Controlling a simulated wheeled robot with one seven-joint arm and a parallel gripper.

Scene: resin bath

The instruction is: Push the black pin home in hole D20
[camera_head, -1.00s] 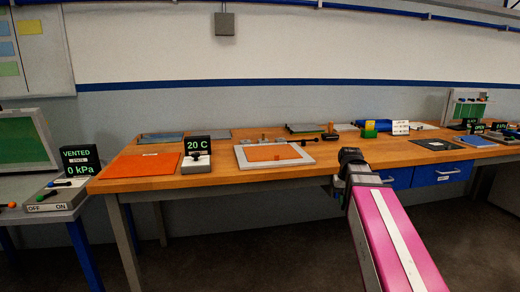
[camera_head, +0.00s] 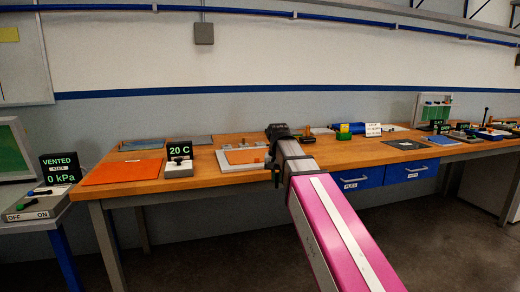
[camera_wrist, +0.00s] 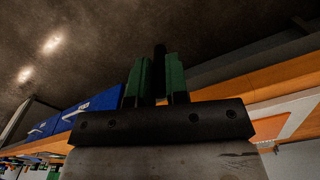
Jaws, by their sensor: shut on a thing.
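My gripper (camera_wrist: 156,80) shows in the wrist view with two green fingers. It is shut on a black pin (camera_wrist: 159,58), which stands up between the fingers. In the head view the dark end of my arm (camera_head: 278,130) is in front of the middle of the workbench (camera_head: 215,180), and the pin cannot be made out there. Hole D20 cannot be made out in either view.
A grey-framed plate with an orange panel (camera_head: 244,156) lies left of my arm. A 20 C display (camera_head: 180,150), an orange mat (camera_head: 122,172) and a VENTED panel (camera_head: 59,167) are farther left. Blue drawers (camera_head: 357,178) hang under the bench. Several small items crowd its right end.

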